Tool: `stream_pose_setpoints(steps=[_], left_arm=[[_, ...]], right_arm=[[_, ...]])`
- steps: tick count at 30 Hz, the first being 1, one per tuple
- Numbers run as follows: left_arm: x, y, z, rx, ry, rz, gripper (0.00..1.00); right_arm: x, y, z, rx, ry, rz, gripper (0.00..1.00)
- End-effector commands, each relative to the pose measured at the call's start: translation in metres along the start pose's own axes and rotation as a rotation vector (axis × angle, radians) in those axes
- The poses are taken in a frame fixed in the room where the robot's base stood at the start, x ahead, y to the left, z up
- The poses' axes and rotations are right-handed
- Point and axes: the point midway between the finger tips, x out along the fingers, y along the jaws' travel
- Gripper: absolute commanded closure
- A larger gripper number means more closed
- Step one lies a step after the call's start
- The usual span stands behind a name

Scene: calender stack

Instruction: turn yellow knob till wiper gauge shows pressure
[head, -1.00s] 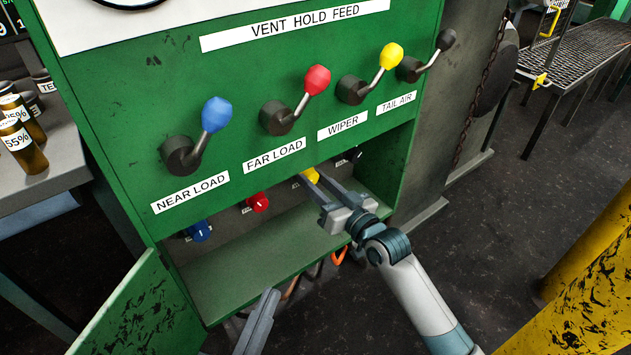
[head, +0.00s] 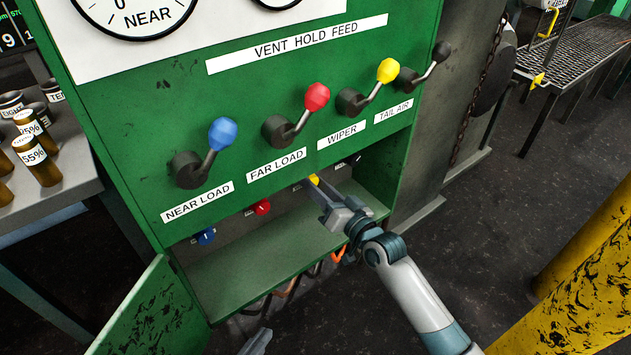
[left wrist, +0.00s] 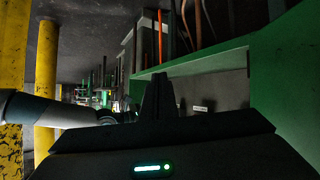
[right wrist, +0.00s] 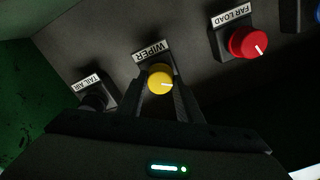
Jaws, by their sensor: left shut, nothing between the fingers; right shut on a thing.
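The yellow knob (right wrist: 160,82) under the WIPER label (right wrist: 151,51) sits between the fingers of my right gripper (right wrist: 162,95) in the right wrist view. That gripper is shut on it. In the head view my right gripper (head: 325,190) reaches into the open lower cabinet, with a bit of the yellow knob (head: 313,180) showing at its tips. My left gripper (head: 257,342) is at the bottom edge of the head view, below the cabinet; its closed fingers (left wrist: 158,95) show empty in the left wrist view. Gauge faces are cut off at the top; no wiper gauge is identifiable.
A red knob (head: 262,207) and a blue knob (head: 206,237) are left of the yellow one, a black knob (right wrist: 95,101) beside it. Coloured levers, including the yellow-tipped WIPER lever (head: 387,70), stand above. The cabinet door (head: 150,315) hangs open at lower left.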

Motion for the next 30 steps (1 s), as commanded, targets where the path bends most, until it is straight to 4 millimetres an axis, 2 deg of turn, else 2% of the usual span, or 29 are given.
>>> stream_pose_setpoints(steps=[9, 19, 20, 22, 30], left_arm=[[-0.012, -0.010, 0.036, -0.027, -0.207, -0.018, 1.00], [-0.012, -0.010, 0.040, -0.029, -0.222, -0.018, 1.00], [-0.012, -0.010, 0.040, -0.029, -0.222, -0.018, 1.00], [-0.012, -0.010, 0.040, -0.029, -0.221, -0.018, 1.00], [-0.012, -0.010, 0.039, -0.028, -0.219, -0.018, 1.00]], right_arm=[[0.000, 0.000, -0.001, 0.119, 0.002, 0.001, 0.90], [0.000, 0.001, -0.001, 0.129, 0.002, 0.000, 0.90], [0.000, 0.001, -0.001, 0.129, 0.002, 0.000, 0.66], [0.000, 0.001, -0.001, 0.129, 0.002, 0.000, 0.49], [0.000, 0.000, 0.000, 0.128, 0.001, 0.000, 0.49]])
